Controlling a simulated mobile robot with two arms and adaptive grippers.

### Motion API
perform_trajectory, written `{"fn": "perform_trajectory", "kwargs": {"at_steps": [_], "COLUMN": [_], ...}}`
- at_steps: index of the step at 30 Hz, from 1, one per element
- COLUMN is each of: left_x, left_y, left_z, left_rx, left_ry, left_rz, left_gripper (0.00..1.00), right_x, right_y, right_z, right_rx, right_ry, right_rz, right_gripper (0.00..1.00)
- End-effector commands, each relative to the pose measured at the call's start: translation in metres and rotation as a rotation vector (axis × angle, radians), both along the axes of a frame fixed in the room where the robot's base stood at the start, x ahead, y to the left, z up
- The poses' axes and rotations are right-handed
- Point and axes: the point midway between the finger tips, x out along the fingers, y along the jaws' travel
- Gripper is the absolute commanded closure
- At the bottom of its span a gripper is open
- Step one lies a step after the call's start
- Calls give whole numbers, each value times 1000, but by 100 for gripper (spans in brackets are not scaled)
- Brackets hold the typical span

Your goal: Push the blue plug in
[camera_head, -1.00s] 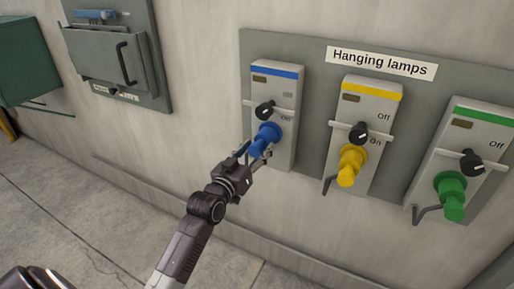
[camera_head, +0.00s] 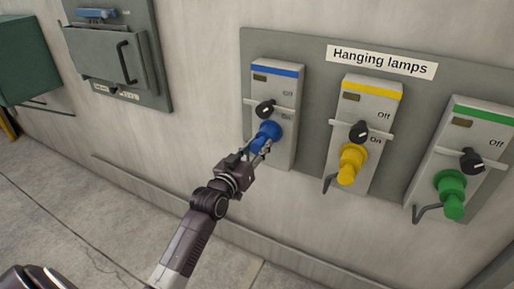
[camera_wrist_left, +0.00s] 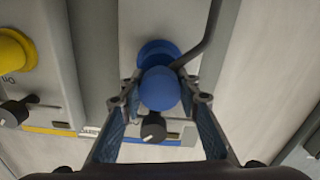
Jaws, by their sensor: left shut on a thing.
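The blue plug (camera_head: 264,138) sits at the blue socket on the lower part of the blue-striped switch box (camera_head: 284,88). My left gripper (camera_head: 258,152) is shut on the blue plug, with a finger on either side of it. In the left wrist view the plug's round blue end (camera_wrist_left: 160,89) shows between the two fingers, with the wider blue socket (camera_wrist_left: 158,54) behind it. I cannot tell how deep the plug sits. A dark knob (camera_head: 265,109) is above the plug.
A yellow plug (camera_head: 351,162) and a green plug (camera_head: 451,190) are in boxes to the right, on the same grey panel (camera_head: 317,88). Bent grey levers stick out beside the plugs. A grey box with a handle (camera_head: 105,55) hangs at the left. The wall between is clear.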

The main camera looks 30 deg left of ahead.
Motion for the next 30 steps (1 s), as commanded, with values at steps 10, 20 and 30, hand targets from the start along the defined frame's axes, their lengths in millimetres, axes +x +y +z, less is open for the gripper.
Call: {"fn": "perform_trajectory", "kwargs": {"at_steps": [10, 20, 30], "left_x": [39, 39, 38], "left_y": [2, 2, 2], "left_z": [2, 4, 2], "left_rx": [1, 1, 0], "left_ry": [-3, -6, -3], "left_rz": [0, 1, 0], "left_gripper": [100, 61, 51], "right_x": [2, 0, 0], "right_y": [0, 0, -2], "right_z": [-7, -7, -7], "right_rx": [-1, 0, -2], "right_ry": [-2, 1, 1], "right_rz": [0, 0, 1], "right_gripper": [51, 51, 51]}}
